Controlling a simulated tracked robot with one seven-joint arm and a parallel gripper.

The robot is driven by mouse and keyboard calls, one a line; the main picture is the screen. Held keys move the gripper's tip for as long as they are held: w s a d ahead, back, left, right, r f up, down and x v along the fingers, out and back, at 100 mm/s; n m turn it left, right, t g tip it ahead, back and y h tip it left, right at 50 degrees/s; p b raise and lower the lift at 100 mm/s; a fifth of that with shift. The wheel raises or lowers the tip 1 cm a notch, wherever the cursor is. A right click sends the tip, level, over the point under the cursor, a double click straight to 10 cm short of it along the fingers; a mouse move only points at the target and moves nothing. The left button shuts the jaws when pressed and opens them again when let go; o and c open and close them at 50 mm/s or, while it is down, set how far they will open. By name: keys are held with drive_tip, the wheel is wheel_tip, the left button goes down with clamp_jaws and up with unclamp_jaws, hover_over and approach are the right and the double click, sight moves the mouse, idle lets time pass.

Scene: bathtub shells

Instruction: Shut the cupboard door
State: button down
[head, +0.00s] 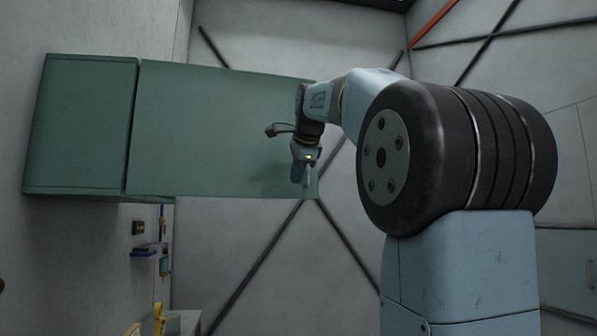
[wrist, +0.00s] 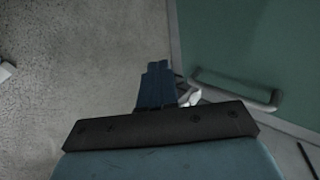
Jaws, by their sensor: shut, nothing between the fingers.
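The green cupboard (head: 80,125) is fixed high on the wall at the left in the head view. Its green door (head: 205,130) stands wide open, reaching out to the right from the cupboard body. My gripper (head: 304,180) is in front of the door near its far right end, pointing down, and casts a shadow on it. In the wrist view my shut, empty fingers (wrist: 157,85) are left of the door (wrist: 240,45) and its bar handle (wrist: 236,89). I cannot tell whether they touch the door. The cupboard's inside is hidden.
Below the cupboard, a small blue shelf (head: 146,252) is on the wall, with a yellow item (head: 158,318) lower down. A grey cabinet (head: 570,270) is at the lower right. The space below the door looks free.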

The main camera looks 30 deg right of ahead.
sight(289, 191)
drive_tip(key=x, duration=0.5)
drive_tip(key=w+r+x, duration=0.1)
drive_tip(key=x, duration=0.2)
drive_tip(key=shift+d, duration=0.1)
drive_tip(key=shift+w+d+r, duration=0.1)
drive_tip(key=shift+w+d, duration=0.05)
drive_tip(key=shift+w, duration=0.75)
